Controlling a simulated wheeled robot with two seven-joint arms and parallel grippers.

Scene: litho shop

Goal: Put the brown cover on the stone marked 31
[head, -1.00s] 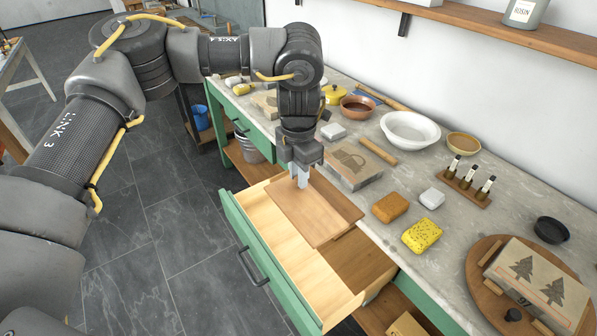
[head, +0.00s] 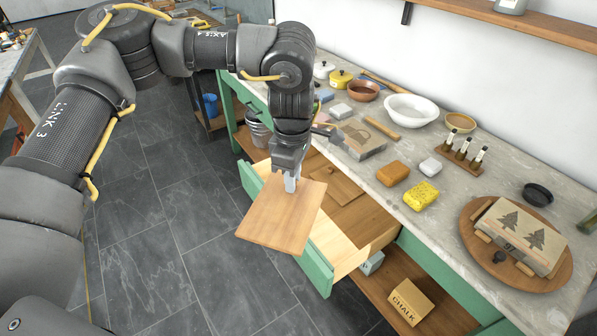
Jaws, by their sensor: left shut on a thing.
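The brown cover (head: 283,218), a flat square wooden board, hangs tilted in my left gripper (head: 291,183), which is shut on its upper part. It is held above the open drawer's front and the floor. A stone with a jug picture (head: 362,141) lies on the counter behind the gripper, partly hidden by the arm. Another stone with two tree pictures (head: 522,238) lies on a round wooden board at the right. I cannot read the number 31 on either stone. My right gripper is not in view.
The open drawer (head: 350,262) juts out under the counter, with another brown panel (head: 337,186) inside. An orange sponge (head: 393,173), a yellow sponge (head: 421,195), a white bowl (head: 411,108) and a vial rack (head: 459,158) stand on the counter. A chalk box (head: 410,302) is on the lower shelf.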

